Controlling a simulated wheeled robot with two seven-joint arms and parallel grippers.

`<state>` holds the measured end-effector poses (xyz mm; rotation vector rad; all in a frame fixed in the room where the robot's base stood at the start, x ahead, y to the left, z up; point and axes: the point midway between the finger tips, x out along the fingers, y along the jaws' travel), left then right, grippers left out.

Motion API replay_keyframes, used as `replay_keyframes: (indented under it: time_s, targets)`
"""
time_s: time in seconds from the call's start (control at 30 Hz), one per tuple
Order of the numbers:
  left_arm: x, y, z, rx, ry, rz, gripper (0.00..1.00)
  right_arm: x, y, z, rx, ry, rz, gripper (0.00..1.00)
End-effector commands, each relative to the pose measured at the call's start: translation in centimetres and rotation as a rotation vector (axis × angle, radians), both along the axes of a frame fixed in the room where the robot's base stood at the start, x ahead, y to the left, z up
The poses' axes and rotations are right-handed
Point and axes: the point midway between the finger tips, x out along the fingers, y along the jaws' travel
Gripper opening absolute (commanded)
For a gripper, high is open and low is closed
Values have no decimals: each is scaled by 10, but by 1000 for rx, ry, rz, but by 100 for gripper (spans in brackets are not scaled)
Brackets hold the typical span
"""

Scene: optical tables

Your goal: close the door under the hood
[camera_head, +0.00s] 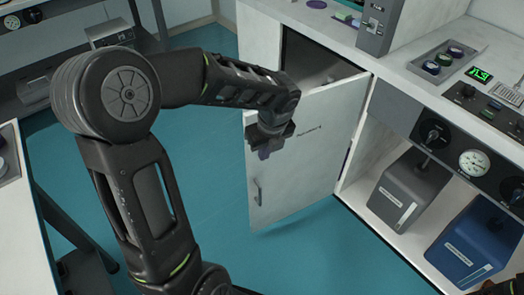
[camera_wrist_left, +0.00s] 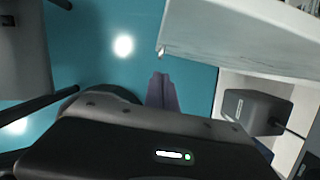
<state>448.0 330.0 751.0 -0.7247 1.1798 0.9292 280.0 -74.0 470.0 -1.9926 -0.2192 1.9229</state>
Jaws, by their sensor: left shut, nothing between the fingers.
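The white cabinet door (camera_head: 310,165) under the bench stands partly open in the head view, hinged on its right side, with a dark gap into the cabinet above it. A thin vertical handle (camera_head: 258,191) is near its left edge. My left gripper (camera_head: 264,153) is at the door's outer face near its upper left edge; I cannot tell whether it touches. Its fingers (camera_wrist_left: 162,92) are shut and empty in the left wrist view, with the pale door (camera_wrist_left: 235,40) to their upper right. My right gripper is not seen; only a dark bit of an arm shows at the lower right corner.
Right of the door, an open shelf holds a grey box (camera_head: 408,190) and a blue box (camera_head: 470,240). Above them is a panel with a gauge (camera_head: 473,163) and knobs. The teal floor (camera_head: 215,200) left of the door is clear. A bench edge (camera_head: 15,190) stands at far left.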

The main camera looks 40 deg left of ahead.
Motion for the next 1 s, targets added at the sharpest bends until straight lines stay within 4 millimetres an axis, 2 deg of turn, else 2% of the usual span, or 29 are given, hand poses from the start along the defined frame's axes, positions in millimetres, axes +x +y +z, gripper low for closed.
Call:
replay_keyframes:
  time_s: [0.43,0.6,0.7,1.0]
  targets:
    - [8,18,-86,-2,5,1,0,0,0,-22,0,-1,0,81]
    - [20,41,-83,-2,1,4,0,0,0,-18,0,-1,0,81]
    - [24,49,-83,-2,1,3,0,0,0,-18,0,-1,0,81]
    - [27,54,-82,-2,1,1,0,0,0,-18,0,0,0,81]
